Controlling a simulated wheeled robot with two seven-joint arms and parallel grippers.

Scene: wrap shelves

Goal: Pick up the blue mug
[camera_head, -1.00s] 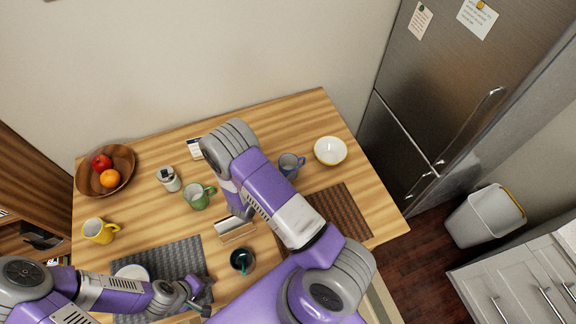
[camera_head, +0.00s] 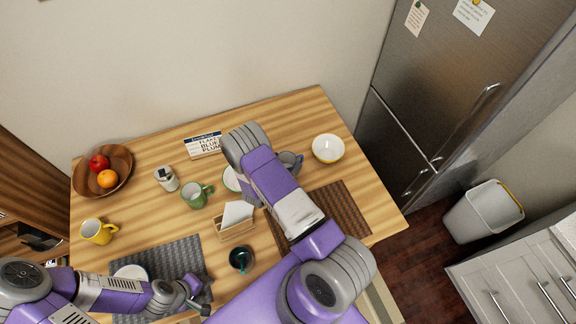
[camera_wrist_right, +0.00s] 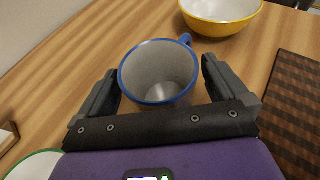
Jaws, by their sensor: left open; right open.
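The blue mug (camera_head: 290,158) stands on the wooden table, partly hidden behind my right arm in the head view. In the right wrist view the mug (camera_wrist_right: 158,75) shows its grey inside, blue rim and blue handle pointing to the upper right. My right gripper (camera_wrist_right: 160,70) is open, with one finger on each side of the mug; I cannot tell whether either touches it. In the head view its fingers are hidden by my arm. My left gripper (camera_head: 195,293) is open and apart from the mug, at the table's front left near the grey placemat.
A white and yellow bowl (camera_head: 328,148) stands just right of the mug. A green mug (camera_head: 195,196), a napkin holder (camera_head: 236,219), a dark cup (camera_head: 242,259) and a yellow mug (camera_head: 98,231) stand to the left. A brown placemat (camera_head: 346,211) lies in front right.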

